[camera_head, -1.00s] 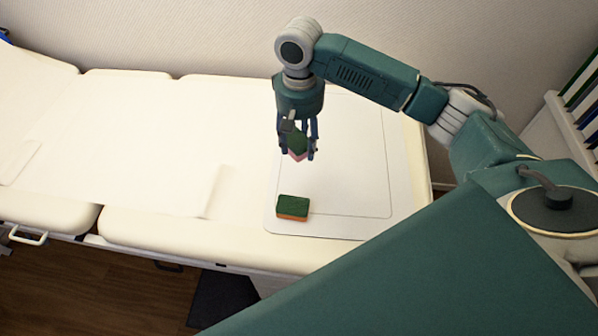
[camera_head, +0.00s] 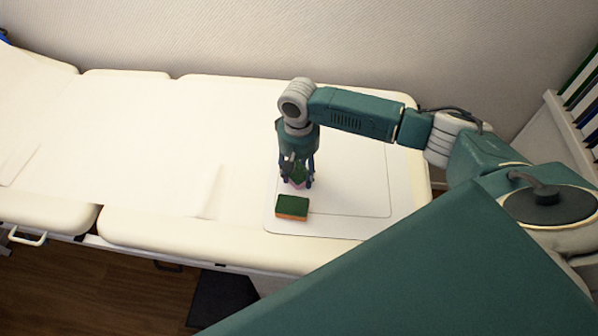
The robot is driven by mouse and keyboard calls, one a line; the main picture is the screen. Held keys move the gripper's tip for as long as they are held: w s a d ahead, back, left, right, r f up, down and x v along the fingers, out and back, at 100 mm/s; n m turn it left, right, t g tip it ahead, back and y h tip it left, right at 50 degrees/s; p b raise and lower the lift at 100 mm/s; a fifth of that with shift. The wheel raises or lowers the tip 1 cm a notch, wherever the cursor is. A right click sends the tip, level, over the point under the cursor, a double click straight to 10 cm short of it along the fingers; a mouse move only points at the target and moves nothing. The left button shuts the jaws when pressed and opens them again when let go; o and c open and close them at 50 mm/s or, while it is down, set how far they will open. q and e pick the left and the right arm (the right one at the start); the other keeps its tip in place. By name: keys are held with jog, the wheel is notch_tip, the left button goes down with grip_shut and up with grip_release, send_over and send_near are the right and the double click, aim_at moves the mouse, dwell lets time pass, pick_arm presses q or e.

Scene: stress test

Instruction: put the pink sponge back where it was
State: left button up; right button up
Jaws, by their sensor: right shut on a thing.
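The pink sponge (camera_head: 298,175), with a dark green top, is between the fingers of my right gripper (camera_head: 297,183). The gripper is shut on it and points down over the white board. The fingers partly hide the sponge. I cannot tell whether the sponge touches the board. An orange sponge (camera_head: 292,208) with a green top lies on the board just in front of the gripper, close to it in the picture. My left gripper is not in view.
The white board (camera_head: 350,224) lies on the right part of a cream padded couch (camera_head: 150,160). The couch's front edge is near the orange sponge. The board right of the gripper is clear. A wall (camera_head: 220,40) stands behind the couch.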

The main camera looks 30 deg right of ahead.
aim_at(299, 173)
jog(key=o, duration=1.2)
jog(key=shift+f, duration=0.1)
notch_tip(299, 173, up, 12)
